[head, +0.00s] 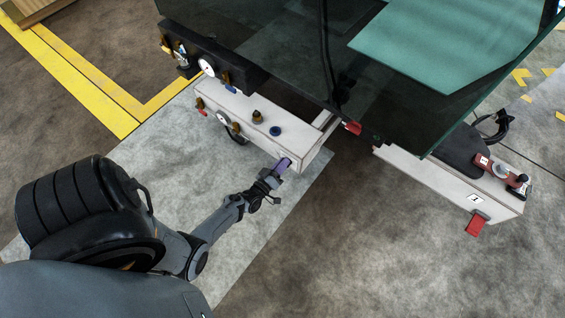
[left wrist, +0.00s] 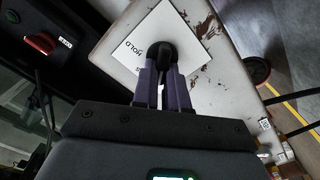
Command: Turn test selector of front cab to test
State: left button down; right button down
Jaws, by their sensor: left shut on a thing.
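The test selector shows in the left wrist view as a small black knob (left wrist: 177,47) on a white label plate (left wrist: 134,44) with black lettering, partly hidden by my fingers. The plate is on a scuffed white panel (left wrist: 225,88). My left gripper (left wrist: 166,68) has its two purple fingers closed on the knob. In the head view my left gripper (head: 283,166) is at the near end of the white cab box (head: 245,105). The knob is hidden there. The knob's exact setting cannot be read. My right gripper is not in view.
A black gauge panel (head: 212,62) sits above the white box, under dark glass. Another white box (head: 440,180) with red handles is at the right. The left wrist view shows a red switch (left wrist: 42,43) on a black panel. Floor between the boxes is clear.

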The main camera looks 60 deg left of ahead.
pick_arm(q)
jog(key=shift+a+f+n+p, duration=0.1)
jog(key=shift+n+p, duration=0.1)
jog(key=shift+n, duration=0.9)
jog(key=shift+a+f+n+p, duration=0.1)
jog(key=shift+n+p, duration=0.1)
jog(key=shift+n, duration=0.9)
jog(key=c, duration=1.2)
grip_release()
jog(key=shift+o, duration=0.2)
jog(key=shift+s, duration=0.1)
